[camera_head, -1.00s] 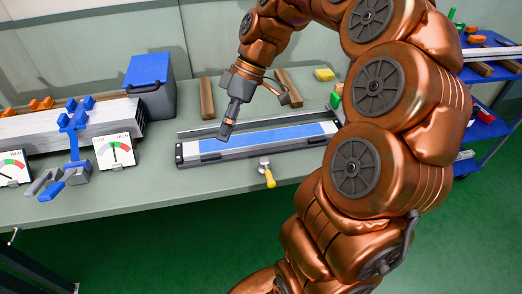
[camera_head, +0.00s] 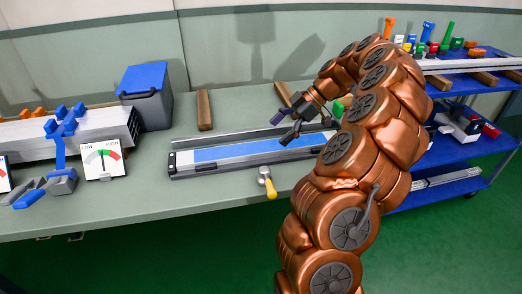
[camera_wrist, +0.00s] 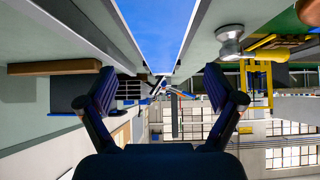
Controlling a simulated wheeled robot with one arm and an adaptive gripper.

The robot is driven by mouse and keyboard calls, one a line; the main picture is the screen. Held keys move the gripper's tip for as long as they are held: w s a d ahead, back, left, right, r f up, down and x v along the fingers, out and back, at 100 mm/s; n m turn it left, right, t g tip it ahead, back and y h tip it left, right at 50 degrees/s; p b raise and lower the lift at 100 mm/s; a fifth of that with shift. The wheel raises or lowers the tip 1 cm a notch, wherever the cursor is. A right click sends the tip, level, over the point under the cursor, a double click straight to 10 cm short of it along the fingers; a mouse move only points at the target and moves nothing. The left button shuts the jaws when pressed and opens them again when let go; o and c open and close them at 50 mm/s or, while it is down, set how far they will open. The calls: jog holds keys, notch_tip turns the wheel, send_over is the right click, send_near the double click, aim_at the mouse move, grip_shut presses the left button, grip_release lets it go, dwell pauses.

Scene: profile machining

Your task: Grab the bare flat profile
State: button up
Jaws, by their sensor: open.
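My gripper (camera_head: 285,126) is open and empty above the right half of a long fixture with a blue strip (camera_head: 235,150) on the bench. In the wrist view, my two dark fingers (camera_wrist: 160,90) stand wide apart with nothing between them. The blue strip (camera_wrist: 155,30) runs toward the top there. A thin grey bar (camera_head: 215,134) lies along the back of the fixture. Pale flat profiles (camera_head: 470,65) rest on wooden blocks on the cart at right. I cannot tell which piece is the bare flat profile.
A yellow-handled tool (camera_head: 268,184) lies in front of the fixture. Wooden blocks (camera_head: 204,110) and a blue-lidded bin (camera_head: 146,97) stand behind it. The blue cart (camera_head: 440,150) stands at right.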

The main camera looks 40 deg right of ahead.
aim_at(262, 146)
jog(key=shift+p+x, duration=0.35)
jog(key=shift+x, duration=2.65)
jog(key=shift+c, duration=0.3)
jog(key=c, duration=1.6)
